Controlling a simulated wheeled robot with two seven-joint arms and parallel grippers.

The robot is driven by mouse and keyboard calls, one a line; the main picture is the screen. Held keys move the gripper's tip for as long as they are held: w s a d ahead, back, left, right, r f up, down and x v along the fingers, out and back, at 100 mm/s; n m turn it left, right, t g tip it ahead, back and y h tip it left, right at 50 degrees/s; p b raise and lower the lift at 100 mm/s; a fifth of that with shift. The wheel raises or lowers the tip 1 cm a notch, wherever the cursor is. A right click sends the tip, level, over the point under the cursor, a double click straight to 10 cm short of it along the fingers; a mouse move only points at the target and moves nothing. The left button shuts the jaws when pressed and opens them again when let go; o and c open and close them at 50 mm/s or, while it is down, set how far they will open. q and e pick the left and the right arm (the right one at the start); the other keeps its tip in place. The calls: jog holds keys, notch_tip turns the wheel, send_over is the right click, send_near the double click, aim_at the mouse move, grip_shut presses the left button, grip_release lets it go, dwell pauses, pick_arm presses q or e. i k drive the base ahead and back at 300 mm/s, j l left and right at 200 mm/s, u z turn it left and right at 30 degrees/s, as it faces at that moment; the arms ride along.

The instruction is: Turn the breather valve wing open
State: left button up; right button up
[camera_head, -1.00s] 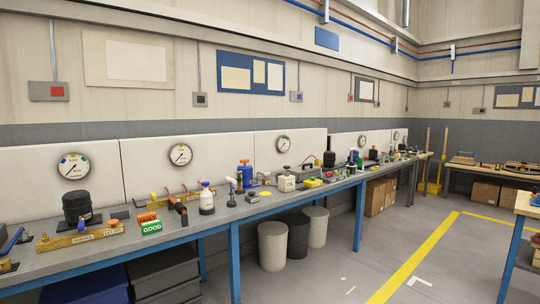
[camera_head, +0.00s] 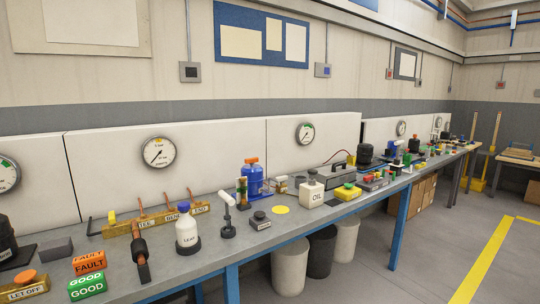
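No part clearly marked as the breather valve wing can be made out in the head view. At the lower left, a brass block labelled LET OFF (camera_head: 22,288) with an orange round knob (camera_head: 25,276) is cut by the picture edge. The rest of that brass block is out of view. Neither of my grippers shows.
The bench (camera_head: 200,258) runs from lower left to back right. Near the LET OFF block are a FAULT block (camera_head: 89,263), a GOOD block (camera_head: 87,287), a brass manifold (camera_head: 150,222) and a LEAK bottle (camera_head: 187,232). Open floor (camera_head: 420,265) lies to the right.

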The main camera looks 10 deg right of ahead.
aim_at(251, 161)
jog(key=i+l, duration=0.55)
jog(key=l, duration=0.25)
jog(key=i+l, duration=0.3)
jog(key=l, duration=0.15)
jog(key=i+l, duration=0.25)
jog(key=l, duration=0.15)
jog(key=u, duration=0.05)
